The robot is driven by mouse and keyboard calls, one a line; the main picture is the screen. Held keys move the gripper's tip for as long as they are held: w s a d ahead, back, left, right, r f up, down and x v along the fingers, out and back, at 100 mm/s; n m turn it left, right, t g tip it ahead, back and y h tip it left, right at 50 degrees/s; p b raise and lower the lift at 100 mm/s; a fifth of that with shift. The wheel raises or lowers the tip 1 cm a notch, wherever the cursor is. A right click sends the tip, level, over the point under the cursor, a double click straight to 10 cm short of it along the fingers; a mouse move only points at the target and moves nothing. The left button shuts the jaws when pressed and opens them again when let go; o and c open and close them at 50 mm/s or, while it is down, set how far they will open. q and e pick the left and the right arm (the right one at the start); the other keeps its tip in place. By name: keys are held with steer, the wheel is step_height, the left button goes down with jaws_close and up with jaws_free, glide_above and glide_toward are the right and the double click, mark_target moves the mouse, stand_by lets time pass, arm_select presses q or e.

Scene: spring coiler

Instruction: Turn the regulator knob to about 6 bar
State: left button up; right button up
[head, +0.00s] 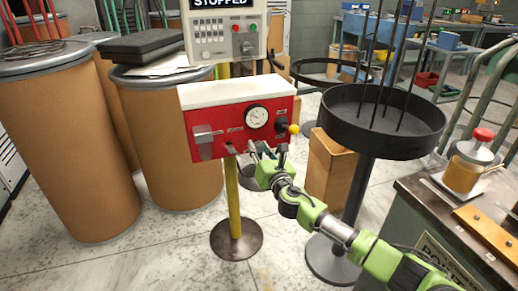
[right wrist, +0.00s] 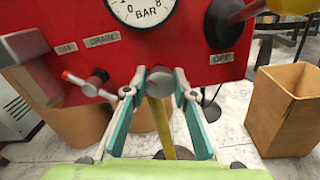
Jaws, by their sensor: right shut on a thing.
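The red air panel (head: 205,130) has a round white pressure gauge (head: 257,117) on its front. The gauge's lower part, with "BAR" on it, shows at the top of the right wrist view (right wrist: 143,10); its reading is too small to tell. The grey regulator knob (right wrist: 160,86) sits below the gauge, at the panel's lower edge. My right gripper (right wrist: 160,80) is shut on the knob, one finger on each side. In the head view my right gripper (head: 267,152) reaches up to the panel from below and hides the knob. My left gripper is not in view.
A red-tipped drain valve (right wrist: 88,84) is close left of my fingers. A yellow-ball lever (head: 293,129) is on the panel's right, a grey lever (head: 204,140) on its left. A black round tray (head: 380,125) and a cardboard box (head: 330,165) stand to the right.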

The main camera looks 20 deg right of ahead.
steer(key=m, duration=1.3)
steer(key=shift+m+p, duration=0.3)
steer(key=shift+p, duration=0.05)
steer(key=m, duration=0.2)
steer(key=shift+r+m+p, duration=0.1)
steer(key=shift+m+p, duration=0.2)
steer(key=shift+m, duration=0.5)
steer(key=m+p, duration=0.2)
steer(key=m, duration=0.3)
steer(key=m+p, duration=0.2)
steer(key=m, duration=0.3)
steer(key=shift+m, duration=0.4)
arm_select(q)
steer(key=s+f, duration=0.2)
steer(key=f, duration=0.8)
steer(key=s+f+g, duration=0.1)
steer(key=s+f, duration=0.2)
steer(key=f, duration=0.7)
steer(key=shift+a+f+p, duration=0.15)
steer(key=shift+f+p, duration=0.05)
steer(key=shift+p, duration=0.25)
arm_select(e)
steer(key=shift+m, duration=0.7)
